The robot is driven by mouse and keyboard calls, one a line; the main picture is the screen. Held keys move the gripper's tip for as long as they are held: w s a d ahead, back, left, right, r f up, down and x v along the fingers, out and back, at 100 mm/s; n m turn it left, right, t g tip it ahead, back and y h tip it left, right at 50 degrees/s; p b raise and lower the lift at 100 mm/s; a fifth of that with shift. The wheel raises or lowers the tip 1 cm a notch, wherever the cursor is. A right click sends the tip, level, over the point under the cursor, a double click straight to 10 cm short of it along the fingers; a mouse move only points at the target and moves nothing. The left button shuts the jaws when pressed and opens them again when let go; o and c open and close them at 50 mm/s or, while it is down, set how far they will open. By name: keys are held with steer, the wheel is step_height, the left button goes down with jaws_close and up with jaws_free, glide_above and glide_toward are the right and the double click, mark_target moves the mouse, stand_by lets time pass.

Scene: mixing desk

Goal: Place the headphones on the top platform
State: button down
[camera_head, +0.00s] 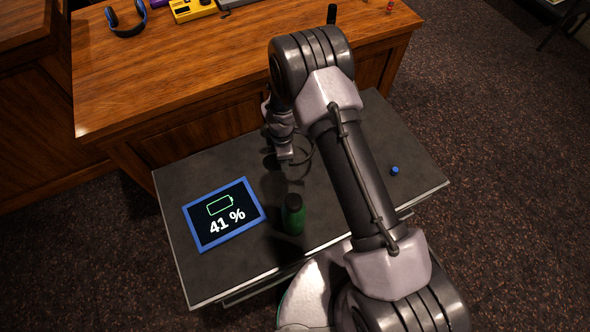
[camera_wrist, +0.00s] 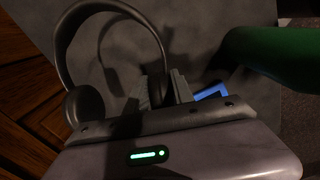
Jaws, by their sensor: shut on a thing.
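Dark headphones (camera_wrist: 112,14) fill the upper left of the wrist view. One ear cup sits between the fingers of my gripper (camera_wrist: 165,90), and the other cup hangs free at the left. In the head view my gripper (camera_head: 284,150) is over the back part of a dark grey platform (camera_head: 345,200), beside the wooden desk. There the headphones show only as a thin dark arc (camera_head: 308,152), partly hidden by my arm. I cannot tell whether they touch the platform. Another pair of headphones (camera_head: 126,30), black and blue, lies on the desk at the back left.
A blue-framed screen reading 41 % (camera_head: 224,214) lies on the platform's left. A green bottle (camera_head: 293,215) stands near its front middle. A small blue object (camera_head: 395,170) is at the right. The wooden desk (camera_head: 180,75) borders the back, with a yellow device (camera_head: 192,9) on it.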

mark_target(278, 168)
steer(key=f, duration=0.1)
steer(key=a+f+n, duration=0.2)
steer(key=shift+s, duration=0.35)
steer(key=shift+d+f+n, duration=0.1)
steer(key=shift+f+n, duration=0.3)
steer(key=shift+n, duration=0.1)
steer(key=d, duration=0.5)
steer(key=s+d+f+b, duration=0.1)
steer(key=d, duration=0.4)
steer(key=s+d+b, duration=0.1)
steer(key=d, duration=0.4)
steer(key=shift+d+f, duration=0.1)
steer(key=shift+f, duration=0.15)
steer(key=shift+s+d+f+b, duration=0.1)
steer(key=shift+d+f+b, duration=0.15)
steer(key=shift+b, duration=0.15)
steer(key=shift+a+f+b, duration=0.1)
steer(key=shift+f+b, duration=0.6)
steer(key=shift+f, duration=0.8)
steer(key=shift+f, duration=0.15)
steer(key=c, duration=1.1)
jaws_free()
steer(key=shift+o, duration=0.2)
